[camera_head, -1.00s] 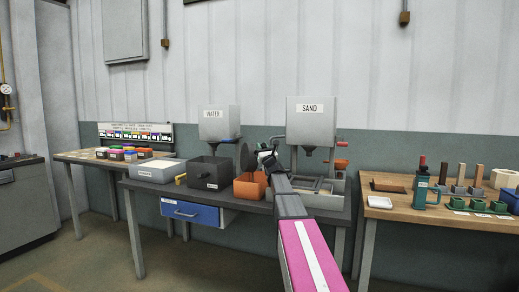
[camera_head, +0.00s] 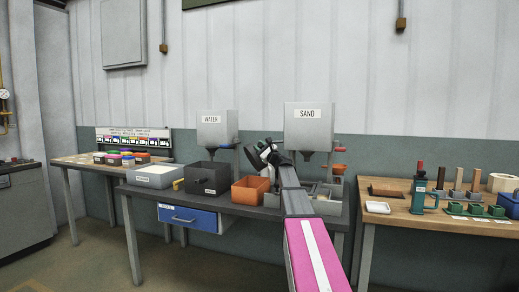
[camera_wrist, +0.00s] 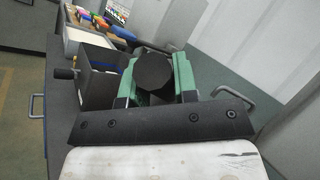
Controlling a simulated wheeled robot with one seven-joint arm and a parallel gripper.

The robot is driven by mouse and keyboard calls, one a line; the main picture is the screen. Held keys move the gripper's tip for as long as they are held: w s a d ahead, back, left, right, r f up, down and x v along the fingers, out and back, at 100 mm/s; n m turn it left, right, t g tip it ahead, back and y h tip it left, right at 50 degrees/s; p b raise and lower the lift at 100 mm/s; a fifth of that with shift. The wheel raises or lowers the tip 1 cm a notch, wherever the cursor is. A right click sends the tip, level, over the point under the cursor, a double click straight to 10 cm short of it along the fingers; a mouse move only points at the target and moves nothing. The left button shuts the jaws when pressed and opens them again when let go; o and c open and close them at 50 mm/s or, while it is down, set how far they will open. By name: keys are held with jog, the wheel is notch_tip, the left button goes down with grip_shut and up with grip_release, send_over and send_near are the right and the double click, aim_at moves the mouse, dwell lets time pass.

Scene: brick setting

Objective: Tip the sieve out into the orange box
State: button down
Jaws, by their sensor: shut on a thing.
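My gripper (camera_head: 264,154) is above the back right of the orange box (camera_head: 250,190), which stands on the dark bench. In the wrist view its green fingers (camera_wrist: 158,82) are closed on a dark round-ended piece (camera_wrist: 154,74), which I take to be part of the sieve. In the head view the sieve shows only as a dark shape at my gripper, and I cannot tell its tilt well or whether anything is in it. The inside of the orange box is mostly hidden from me. The wrist view does not clearly show the orange box.
The water hopper (camera_head: 217,128) and sand hopper (camera_head: 309,125) rise behind. A grey tray (camera_head: 327,207) is at the right. Another wooden bench (camera_head: 395,207) stands further right.

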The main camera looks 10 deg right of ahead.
jog(key=n+g, duration=0.1)
jog(key=n, duration=0.1)
jog(key=r+n+g+y, duration=0.1)
jog(key=n, duration=0.1)
jog(key=shift+d+n+g, duration=0.1)
jog(key=shift+n+g, duration=0.2)
jog(key=shift+g, duration=0.1)
jog(key=n+g, duration=0.1)
jog(key=n, duration=0.1)
jog(key=r+n+g+h, duration=0.1)
jog(key=n, duration=0.1)
jog(key=shift+n+g, duration=0.3)
jog(key=shift+n, duration=0.1)
jog(key=shift+n+g+h, duration=0.3)
jog(key=shift+n+h, duration=0.1)
jog(key=shift+n, duration=0.2)
jog(key=shift+r+n+g+h, duration=0.3)
jog(key=shift+r+n+h, duration=0.1)
jog(key=shift+r+n, duration=0.55)
jog(key=shift+r, duration=0.1)
